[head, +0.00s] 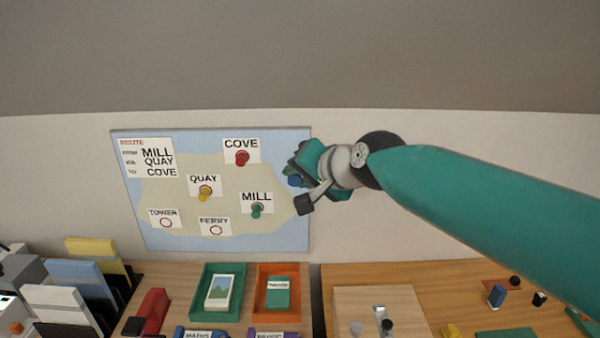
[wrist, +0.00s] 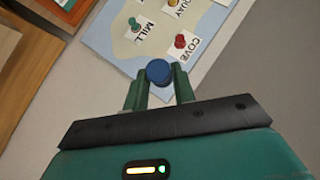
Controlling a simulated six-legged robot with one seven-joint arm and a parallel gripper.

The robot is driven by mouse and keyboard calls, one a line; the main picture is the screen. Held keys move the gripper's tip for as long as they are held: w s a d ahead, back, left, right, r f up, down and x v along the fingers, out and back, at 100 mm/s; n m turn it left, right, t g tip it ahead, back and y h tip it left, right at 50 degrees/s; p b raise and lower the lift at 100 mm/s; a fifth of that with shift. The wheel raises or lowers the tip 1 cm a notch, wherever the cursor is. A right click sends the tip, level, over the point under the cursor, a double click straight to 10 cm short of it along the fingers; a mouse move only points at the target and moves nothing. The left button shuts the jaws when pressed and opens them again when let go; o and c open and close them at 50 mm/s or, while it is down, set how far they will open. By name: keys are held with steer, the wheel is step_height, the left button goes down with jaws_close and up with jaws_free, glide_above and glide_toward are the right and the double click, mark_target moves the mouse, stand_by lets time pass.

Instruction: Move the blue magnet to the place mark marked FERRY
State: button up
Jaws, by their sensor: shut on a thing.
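The blue magnet (wrist: 158,72) is held between the two fingers of my gripper (wrist: 159,92) in the wrist view. In the head view the blue magnet (head: 295,181) shows at the gripper's left tip, by the right edge of the map board (head: 280,232). I cannot tell whether it touches the board. The FERRY mark (head: 216,230) is an empty red ring at the board's lower middle, left of and below my gripper (head: 298,178). FERRY is out of the wrist view.
A red magnet (head: 242,158) sits at COVE, a yellow one (head: 205,191) at QUAY and a green one (head: 257,208) at MILL. The TOWER ring (head: 166,222) is empty. Green (head: 237,310) and orange (head: 292,309) trays stand on the desk below the board.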

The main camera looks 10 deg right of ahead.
steer(key=shift+s+a, duration=0.2)
steer(key=shift+s, duration=0.85)
